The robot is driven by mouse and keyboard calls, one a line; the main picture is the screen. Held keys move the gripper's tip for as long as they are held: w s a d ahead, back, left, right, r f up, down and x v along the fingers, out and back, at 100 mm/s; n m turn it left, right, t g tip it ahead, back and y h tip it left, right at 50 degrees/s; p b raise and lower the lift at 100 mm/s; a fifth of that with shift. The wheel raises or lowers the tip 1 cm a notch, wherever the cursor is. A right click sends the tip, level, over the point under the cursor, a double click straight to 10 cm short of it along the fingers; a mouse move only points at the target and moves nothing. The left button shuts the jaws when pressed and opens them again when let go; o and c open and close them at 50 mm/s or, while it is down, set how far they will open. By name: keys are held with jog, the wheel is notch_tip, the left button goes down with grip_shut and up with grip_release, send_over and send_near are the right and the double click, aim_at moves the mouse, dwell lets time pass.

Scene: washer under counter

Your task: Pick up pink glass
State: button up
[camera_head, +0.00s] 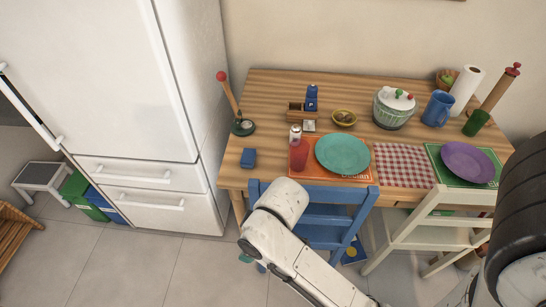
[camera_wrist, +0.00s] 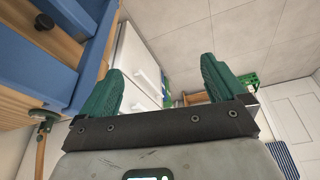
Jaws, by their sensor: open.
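The pink glass (camera_head: 299,155) stands upright on the table, at the left end of the orange placemat (camera_head: 345,180), beside a teal plate (camera_head: 342,154). My gripper (camera_wrist: 161,68) shows in the wrist view with its two green fingers spread apart and nothing between them. In the head view my arm reaches up to the blue chair in front of the table, and the gripper is mostly hidden below it. The wrist view faces the floor, fridge and blue chair; the glass does not show there.
A blue chair (camera_head: 333,214) and a white chair (camera_head: 428,232) stand at the table's front edge. The white fridge (camera_head: 135,80) stands left of the table (camera_head: 275,85).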

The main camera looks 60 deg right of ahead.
jog(key=w+d+r+n+p, duration=0.2)
jog(key=w+r+n, duration=0.2)
jog(key=w, duration=0.4)
jog(key=n+g, duration=0.3)
jog(key=n, duration=1)
send_near(300, 142)
jog(key=a+f, duration=0.2)
jog(key=a, duration=0.2)
jog(key=shift+g+h, duration=0.3)
jog(key=f, duration=0.5)
jog(key=shift+s+d, duration=0.2)
jog(key=shift+d, duration=0.15)
jog(key=shift+s+f+p, duration=0.1)
jog(key=shift+f+p, duration=0.35)
jog(key=shift+f, duration=2.65)
jog(key=c, duration=1.2)
